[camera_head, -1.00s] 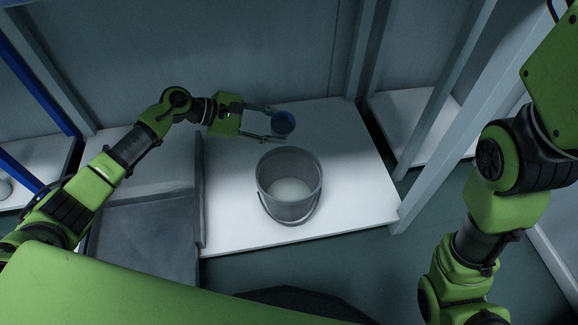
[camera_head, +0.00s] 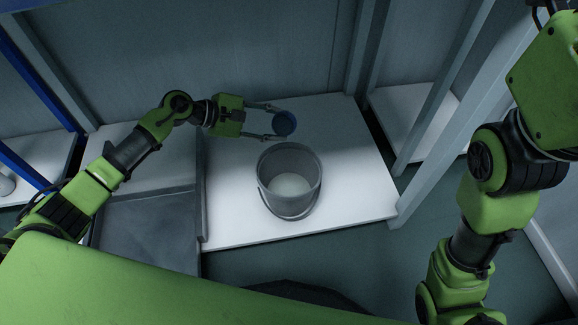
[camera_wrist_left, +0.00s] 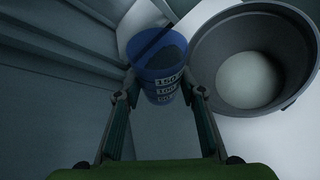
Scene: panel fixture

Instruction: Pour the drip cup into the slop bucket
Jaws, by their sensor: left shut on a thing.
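The drip cup (camera_head: 284,125) is a small blue cup with white volume marks, which show in the left wrist view (camera_wrist_left: 163,88). My left gripper (camera_head: 274,123) is shut on it, one finger on each side. The cup looks about upright, its open top facing up; something dark shows inside, but I cannot tell how full it is. The slop bucket (camera_head: 290,207) is grey, open and upright on the white surface, with pale contents at its bottom. The cup is just behind the bucket's far rim, apart from it. In the left wrist view the bucket (camera_wrist_left: 208,105) is right of the cup. My right gripper is out of frame.
The white surface (camera_head: 350,190) is clear right of the bucket. A grey panel stands behind it, and a grey post (camera_head: 440,140) rises at the right. A grey tray-like piece (camera_head: 145,230) lies at the left. The bucket's handle hangs on its near side.

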